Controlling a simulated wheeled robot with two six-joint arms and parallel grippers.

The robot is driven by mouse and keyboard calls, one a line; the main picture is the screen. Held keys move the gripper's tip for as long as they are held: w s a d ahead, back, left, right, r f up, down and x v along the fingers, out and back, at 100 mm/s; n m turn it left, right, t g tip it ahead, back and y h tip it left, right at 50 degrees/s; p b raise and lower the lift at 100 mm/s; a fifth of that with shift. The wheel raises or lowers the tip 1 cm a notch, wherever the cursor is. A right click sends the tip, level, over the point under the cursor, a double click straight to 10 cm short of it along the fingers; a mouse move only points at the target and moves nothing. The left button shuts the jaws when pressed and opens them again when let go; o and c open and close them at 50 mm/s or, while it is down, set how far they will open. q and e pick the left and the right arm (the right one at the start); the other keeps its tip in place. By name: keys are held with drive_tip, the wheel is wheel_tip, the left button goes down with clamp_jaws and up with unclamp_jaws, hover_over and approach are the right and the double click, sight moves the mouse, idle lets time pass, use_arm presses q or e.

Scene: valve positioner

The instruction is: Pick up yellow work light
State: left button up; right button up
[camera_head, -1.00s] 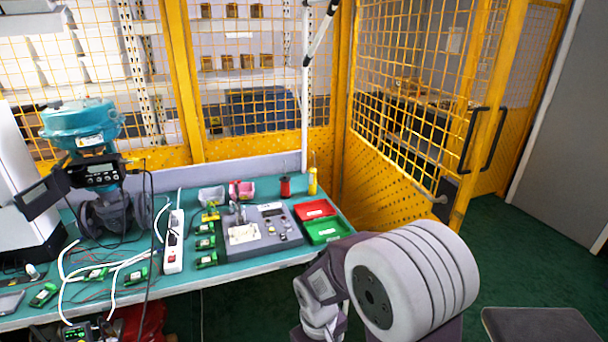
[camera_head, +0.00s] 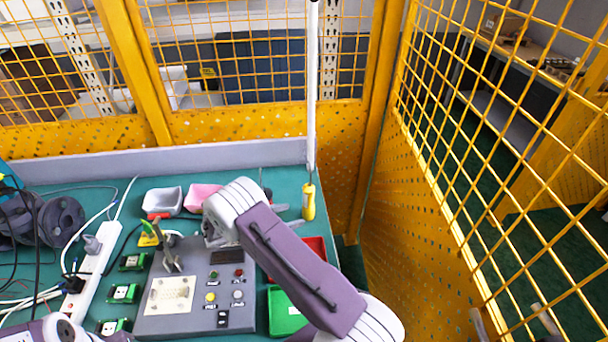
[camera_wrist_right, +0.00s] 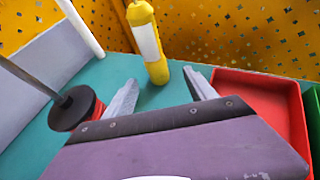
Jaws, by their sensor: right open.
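The yellow work light (camera_head: 308,203) stands upright at the back right of the green bench, beside a white post. In the right wrist view the yellow work light (camera_wrist_right: 148,45) has a pale label on its side and stands just beyond my fingertips. My right gripper (camera_head: 291,214) is open and empty, low over the bench, its fingers pointing toward the light. In the right wrist view the two fingers of my right gripper (camera_wrist_right: 162,78) are spread, with the light's base ahead of the gap between them. My left gripper is out of view.
A red tray (camera_wrist_right: 262,95) lies right of my right gripper, beside a green tray (camera_head: 284,312). A red spool (camera_wrist_right: 72,112) with a black top and rod stands to its left. A grey control box (camera_head: 200,320) lies left of my arm. Yellow mesh fencing (camera_head: 430,220) borders the bench.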

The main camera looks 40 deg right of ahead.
sight(304, 210)
drive_tip(key=shift+w+d+t, duration=0.25)
drive_tip(key=shift+w+t, duration=0.05)
drive_tip(key=shift+w, duration=0.3)
drive_tip(key=shift+s+d, duration=0.1)
drive_tip(key=shift+d, duration=0.2)
drive_tip(key=x, duration=0.2)
drive_tip(key=shift+d+f+p, duration=0.1)
drive_tip(key=shift+d+p, duration=0.2)
drive_tip(key=shift+p, duration=0.05)
drive_tip(key=shift+d+f, duration=0.15)
drive_tip(key=shift+d, duration=0.1)
drive_tip(key=p+x, duration=0.1)
drive_tip(key=x, duration=0.3)
drive_tip(key=shift+s+d+f, duration=0.1)
drive_tip(key=shift+s+d, duration=0.1)
drive_tip(key=shift+d, duration=0.05)
drive_tip(key=shift+d+f, duration=0.15)
drive_tip(key=shift+d, duration=0.05)
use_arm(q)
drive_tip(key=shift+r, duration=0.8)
use_arm(e)
clamp_jaws()
